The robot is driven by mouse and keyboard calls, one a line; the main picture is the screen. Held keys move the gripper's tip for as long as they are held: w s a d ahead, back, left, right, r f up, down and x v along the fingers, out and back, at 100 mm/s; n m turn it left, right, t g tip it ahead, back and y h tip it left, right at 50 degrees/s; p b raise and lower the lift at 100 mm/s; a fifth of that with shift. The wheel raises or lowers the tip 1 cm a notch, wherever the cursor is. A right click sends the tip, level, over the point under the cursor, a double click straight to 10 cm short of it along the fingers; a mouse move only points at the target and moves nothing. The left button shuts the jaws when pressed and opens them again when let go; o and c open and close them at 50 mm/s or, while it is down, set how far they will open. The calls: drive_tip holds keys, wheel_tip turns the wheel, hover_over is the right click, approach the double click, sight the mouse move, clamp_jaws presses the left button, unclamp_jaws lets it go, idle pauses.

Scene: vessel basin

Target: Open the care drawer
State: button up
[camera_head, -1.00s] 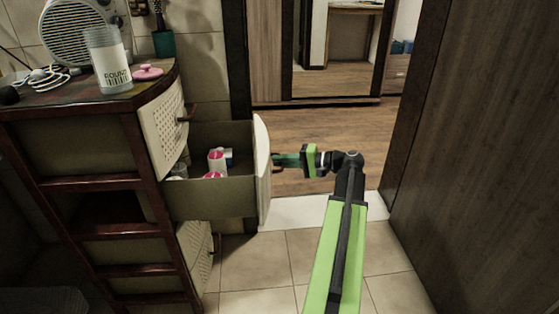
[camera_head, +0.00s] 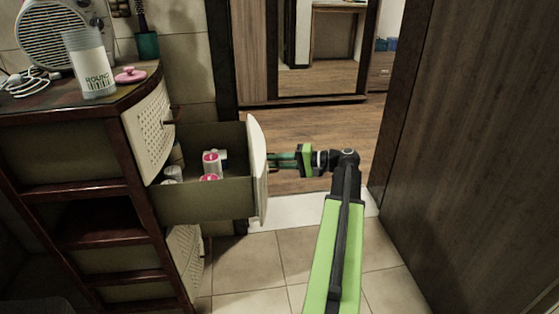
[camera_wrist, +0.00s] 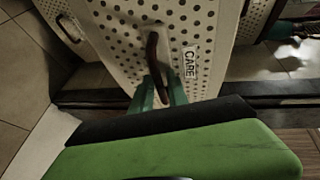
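The care drawer (camera_head: 205,200) stands well out of the dark wooden cabinet (camera_head: 122,170), with bottles and jars (camera_head: 210,163) inside. Its pale perforated front (camera_wrist: 115,30) carries a CARE label (camera_wrist: 190,62) in the wrist view. Its dark curved handle (camera_wrist: 153,50) is on that front. My gripper (camera_head: 272,161) is at the outer face of the drawer front. In the wrist view, its green fingers (camera_wrist: 161,95) lie on both sides of the handle's lower end and look closed on it. The exact contact is partly hidden by the gripper body.
A white bottle (camera_head: 89,65), a pink-lidded item (camera_head: 130,75) and a fan-like heater (camera_head: 55,30) stand on the cabinet top. Another perforated drawer (camera_head: 150,130) is above. A brown wooden panel (camera_head: 480,150) rises at the right. Tiled floor (camera_head: 270,265) is clear below.

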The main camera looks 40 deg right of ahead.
drive_tip(key=p+v, duration=0.3)
drive_tip(key=v, duration=1.4)
drive_tip(key=shift+s, duration=0.25)
